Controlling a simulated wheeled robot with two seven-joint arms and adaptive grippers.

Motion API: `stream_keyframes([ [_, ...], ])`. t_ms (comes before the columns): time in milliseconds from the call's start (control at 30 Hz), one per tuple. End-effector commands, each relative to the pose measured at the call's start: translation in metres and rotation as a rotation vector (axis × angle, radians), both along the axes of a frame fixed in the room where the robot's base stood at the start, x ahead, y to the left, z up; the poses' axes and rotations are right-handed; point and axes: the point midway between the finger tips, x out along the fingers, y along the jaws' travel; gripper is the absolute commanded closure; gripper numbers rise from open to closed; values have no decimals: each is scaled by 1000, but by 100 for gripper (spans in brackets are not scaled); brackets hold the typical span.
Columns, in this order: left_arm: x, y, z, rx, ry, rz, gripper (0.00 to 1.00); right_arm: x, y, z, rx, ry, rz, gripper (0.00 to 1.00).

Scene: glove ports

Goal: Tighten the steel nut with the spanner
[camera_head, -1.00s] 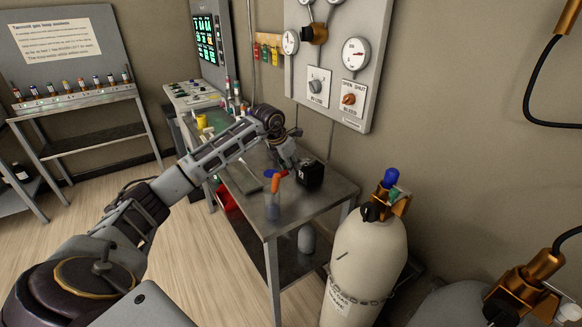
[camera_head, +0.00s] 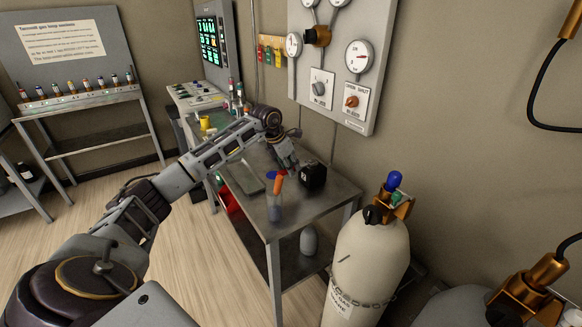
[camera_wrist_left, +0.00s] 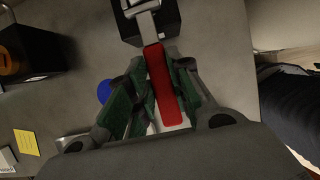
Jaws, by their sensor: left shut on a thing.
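My left gripper (camera_head: 287,160) reaches over the steel table (camera_head: 300,207), beside a black block (camera_head: 313,175). In the left wrist view its green-padded fingers (camera_wrist_left: 158,88) are shut on the red handle of the spanner (camera_wrist_left: 160,75). The spanner's grey head (camera_wrist_left: 143,8) points away from the gripper, over a dark block (camera_wrist_left: 172,22). I cannot make out the steel nut, nor whether the spanner's jaw is around it. In the head view the spanner is too small and covered to tell. My right gripper is not in view.
A gas cylinder (camera_head: 368,265) stands right of the table. A gauge panel (camera_head: 335,60) hangs behind. A yellow note (camera_wrist_left: 26,142) lies left in the wrist view.

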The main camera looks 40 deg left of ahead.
Motion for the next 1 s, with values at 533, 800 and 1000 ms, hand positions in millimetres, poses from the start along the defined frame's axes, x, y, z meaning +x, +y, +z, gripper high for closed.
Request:
stream_keyframes([
  [533, 8, 13, 5, -1, -10, -132, 100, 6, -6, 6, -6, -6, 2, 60],
  [800, 8, 13, 5, -1, -12, -134, 100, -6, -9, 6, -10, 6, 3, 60],
  [1000, 10, 15, 6, 0, -12, -159, 100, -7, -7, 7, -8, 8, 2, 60],
])
